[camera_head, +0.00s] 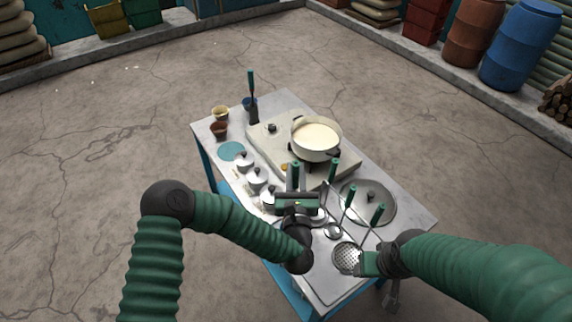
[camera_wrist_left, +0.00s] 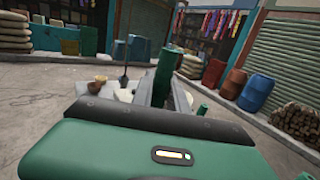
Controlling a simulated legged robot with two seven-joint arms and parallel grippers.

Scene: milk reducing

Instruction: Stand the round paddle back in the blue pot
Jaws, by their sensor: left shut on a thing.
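My left gripper (camera_head: 295,177) is over the middle of the table, shut on a green handle (camera_head: 296,167). The handle also stands between the fingers in the left wrist view (camera_wrist_left: 165,72). The lower end of the held tool is hidden behind the gripper, so its head shape cannot be told. The small blue pot (camera_head: 247,102) is at the table's far left corner, well beyond my left gripper. A dark tool with a green handle (camera_head: 251,80) stands upright there. My right gripper (camera_head: 392,292) is at the table's near right edge; its fingers are too small to read.
A milk pan (camera_head: 316,138) sits on the stove (camera_head: 268,141). Several lidded pots (camera_head: 256,179) line the left side. A large lid (camera_head: 368,203), green-handled tools (camera_head: 350,198) and a perforated skimmer (camera_head: 345,259) are on the right. Yellow (camera_head: 220,113) and brown (camera_head: 219,130) cups stand far left.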

